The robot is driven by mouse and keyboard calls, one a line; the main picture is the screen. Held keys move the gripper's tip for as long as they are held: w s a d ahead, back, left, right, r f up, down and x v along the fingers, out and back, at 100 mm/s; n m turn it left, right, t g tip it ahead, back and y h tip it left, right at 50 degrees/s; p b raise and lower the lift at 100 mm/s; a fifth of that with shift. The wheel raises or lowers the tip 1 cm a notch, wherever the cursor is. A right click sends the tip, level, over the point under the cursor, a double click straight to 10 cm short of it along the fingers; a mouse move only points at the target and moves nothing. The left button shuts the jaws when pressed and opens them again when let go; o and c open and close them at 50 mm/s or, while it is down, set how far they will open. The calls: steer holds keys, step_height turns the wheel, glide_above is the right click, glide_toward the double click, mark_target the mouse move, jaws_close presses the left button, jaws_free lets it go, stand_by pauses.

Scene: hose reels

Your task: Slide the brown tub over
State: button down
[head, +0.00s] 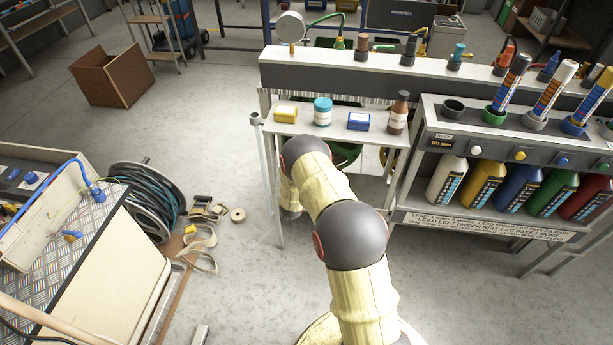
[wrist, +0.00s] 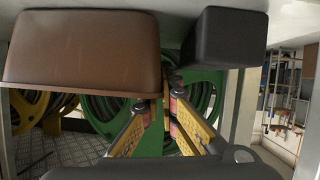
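The brown tub (wrist: 80,55) fills the upper left of the wrist view, a smooth block with rounded edges. I see no brown tub that I can match to it in the head view; the shelf and my arm may hide it. My gripper (wrist: 167,88) points forward just below and right of the tub's lower right corner. Its yellow fingers stand a narrow gap apart, with green showing between them and nothing held. Whether a fingertip touches the tub I cannot tell. In the head view my gripper is hidden behind my arm and the shelf.
A black box (wrist: 224,38) is right of the tub, with a gap between. A green hose reel (wrist: 203,95) stands behind my fingers. The small shelf (head: 338,124) bears a yellow box (head: 285,114), a blue-capped jar (head: 322,112), a blue box (head: 358,121) and a brown bottle (head: 398,114).

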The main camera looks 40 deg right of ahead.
steer(key=c, duration=2)
jaws_free()
steer(key=shift+o, duration=0.2)
steer(key=v, duration=1.2)
steer(key=shift+r, duration=0.1)
